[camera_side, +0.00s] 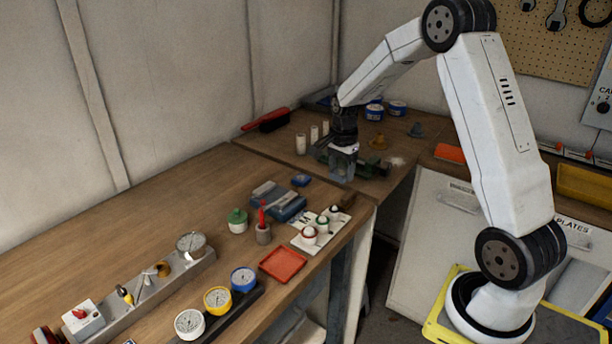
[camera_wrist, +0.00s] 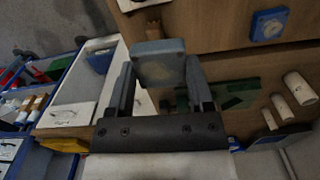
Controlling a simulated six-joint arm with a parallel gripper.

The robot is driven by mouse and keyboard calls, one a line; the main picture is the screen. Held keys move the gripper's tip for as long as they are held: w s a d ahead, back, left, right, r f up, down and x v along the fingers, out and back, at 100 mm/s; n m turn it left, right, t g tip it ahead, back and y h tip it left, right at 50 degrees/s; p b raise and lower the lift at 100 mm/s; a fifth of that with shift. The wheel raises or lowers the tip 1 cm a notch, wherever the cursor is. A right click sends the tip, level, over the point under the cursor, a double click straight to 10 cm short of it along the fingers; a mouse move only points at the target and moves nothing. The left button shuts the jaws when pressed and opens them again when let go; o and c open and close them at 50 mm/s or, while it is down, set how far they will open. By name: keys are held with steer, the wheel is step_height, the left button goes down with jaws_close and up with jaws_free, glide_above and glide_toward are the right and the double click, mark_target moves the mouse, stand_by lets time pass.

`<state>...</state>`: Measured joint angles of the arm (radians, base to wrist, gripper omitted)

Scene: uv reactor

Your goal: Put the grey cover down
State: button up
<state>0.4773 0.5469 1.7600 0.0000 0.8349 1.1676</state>
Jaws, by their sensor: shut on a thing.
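My gripper (camera_side: 343,150) is shut on the grey cover (camera_side: 342,166), a small grey block-like piece, above the bench near its front corner. In the wrist view the grey cover (camera_wrist: 160,66) sits between the two fingers of my gripper (camera_wrist: 160,80), its flat face towards the camera. The cover's far side is hidden. I cannot tell whether its lower edge touches the bench.
The white rack with capped bottles (camera_side: 333,226) is near the front edge.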

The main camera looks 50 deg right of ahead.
glide_above(324, 195)
steer(key=s, duration=0.2)
steer(key=f, duration=0.5)
steer(key=shift+w+a, duration=0.25)
steer(key=shift+a, duration=0.1)
steer(key=shift+w+d+f, duration=0.15)
steer(key=shift+w+f, duration=0.25)
steer(key=shift+f, duration=0.05)
steer(key=shift+w+d+f, duration=0.2)
steer(key=shift+w+f, duration=0.25)
steer(key=shift+f, duration=1.55)
steer(key=shift+f, duration=0.15)
steer(key=o, duration=1.3)
